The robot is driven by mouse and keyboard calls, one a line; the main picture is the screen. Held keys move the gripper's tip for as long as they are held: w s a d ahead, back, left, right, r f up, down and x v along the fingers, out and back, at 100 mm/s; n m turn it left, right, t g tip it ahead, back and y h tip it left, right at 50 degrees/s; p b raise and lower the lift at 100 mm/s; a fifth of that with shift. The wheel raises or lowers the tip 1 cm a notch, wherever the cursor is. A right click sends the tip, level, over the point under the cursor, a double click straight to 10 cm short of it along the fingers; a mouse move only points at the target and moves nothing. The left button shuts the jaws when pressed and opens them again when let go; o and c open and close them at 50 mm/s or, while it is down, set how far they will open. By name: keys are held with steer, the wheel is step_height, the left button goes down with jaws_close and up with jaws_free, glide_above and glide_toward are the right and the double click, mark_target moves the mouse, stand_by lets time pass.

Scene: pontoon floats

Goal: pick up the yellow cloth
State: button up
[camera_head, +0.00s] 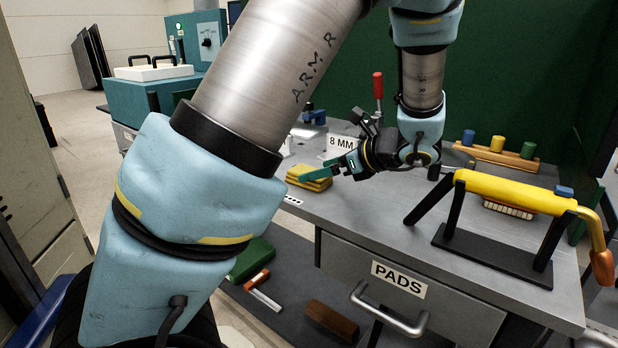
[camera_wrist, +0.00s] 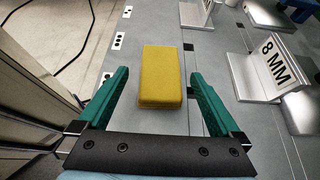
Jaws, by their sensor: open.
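The yellow cloth (camera_head: 309,178) is a small folded block lying on the grey workbench near its left edge. In the wrist view the yellow cloth (camera_wrist: 162,77) lies flat, ahead of and between the green fingers. My gripper (camera_head: 338,168) is open beside and above the cloth in the head view. In the wrist view my gripper (camera_wrist: 160,82) has its fingers spread wider than the cloth, with a gap on each side. Nothing is held. The head view does not show clearly how high the fingers are above the cloth.
An "8 MM" sign (camera_wrist: 275,65) stands on a metal block right of the cloth. A yellow torch on a black stand (camera_head: 510,195) occupies the bench's right side. A red-handled tool (camera_head: 378,88) stands behind my gripper. A "PADS" drawer (camera_head: 400,285) is below. The bench (camera_head: 345,215) in front is clear.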

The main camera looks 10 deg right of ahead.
steer(key=shift+x, duration=2)
steer(key=shift+d+f, duration=0.1)
steer(key=shift+f, duration=0.05)
steer(key=shift+c, duration=0.4)
steer(key=c, duration=1.2)
